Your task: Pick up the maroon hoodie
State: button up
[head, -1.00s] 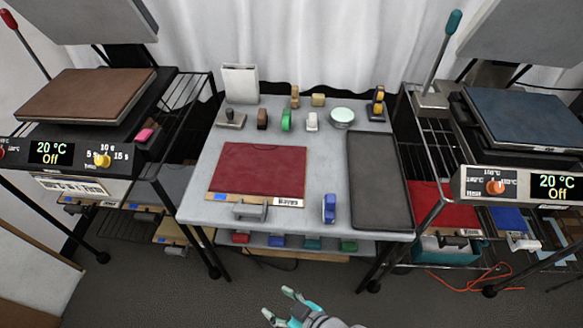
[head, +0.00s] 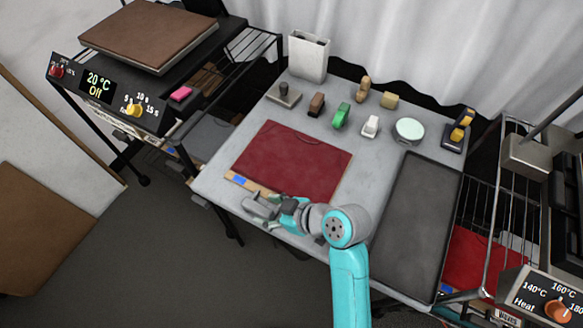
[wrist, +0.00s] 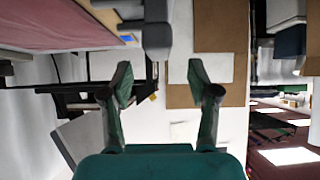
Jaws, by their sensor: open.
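The maroon hoodie (head: 293,160) lies folded flat on a thin wooden board (head: 240,182) on the grey table. A grey handle (head: 258,208) sticks out from the board's near edge. My gripper (head: 284,208) is close to this handle at the table's front edge, partly hidden by my arm. In the wrist view my gripper (wrist: 160,75) is open with nothing between its fingers. The grey handle (wrist: 156,38) is just ahead of the fingertips, and the maroon cloth (wrist: 55,22) shows at upper left.
A dark flat tray (head: 418,225) lies on the table's right side. Several stamps and small items, such as a green one (head: 341,116), stand at the back. A heat press (head: 150,40) stands at left. Another red garment (head: 470,262) is on the right rack.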

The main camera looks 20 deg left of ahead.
aim_at(258, 207)
jog(key=shift+x, duration=3.95)
jog(key=shift+c, duration=0.2)
jog(key=shift+w, duration=0.1)
grip_shut()
